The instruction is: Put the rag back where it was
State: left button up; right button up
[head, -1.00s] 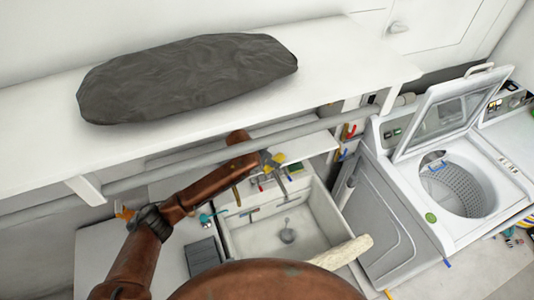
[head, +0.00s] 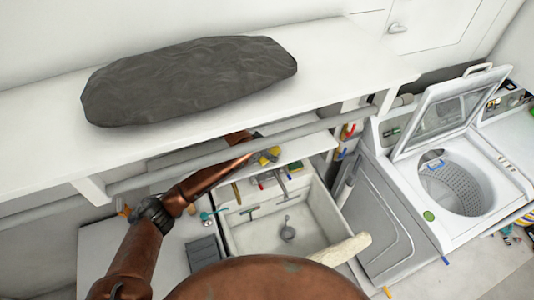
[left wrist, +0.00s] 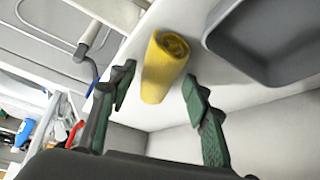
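The rag is a yellow rolled cloth (left wrist: 165,66) in the left wrist view, lying on a white surface beside a grey tray (left wrist: 262,38). My left gripper (left wrist: 159,76) is open, one finger on each side of the rag, with visible gaps between the fingers and the cloth. In the head view the yellow rag (head: 267,156) shows small below the upper shelf, beyond the end of my left arm; the fingers are hard to make out there. My right gripper is in neither view.
A white upper shelf (head: 340,75) bearing a large dark grey bundle (head: 190,80) overhangs my left arm. A pipe (head: 220,150) runs beneath it. Below are a sink (head: 260,235) and, to the right, an open top-loading washer (head: 400,190).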

pick_arm(q)
jog(key=shift+o, duration=0.4)
jog(key=shift+r, duration=0.1)
jog(key=b+v, duration=0.1)
jog(key=v, duration=0.3)
jog(key=shift+s+a+r, duration=0.15)
jog(key=shift+r, duration=0.2)
jog(key=s+a+b, duration=0.1)
jog(key=s+a, duration=0.7)
jog(key=shift+s+a+r+b, duration=0.15)
jog(key=shift+s+a+b, duration=0.15)
jog(key=shift+s+b, duration=0.1)
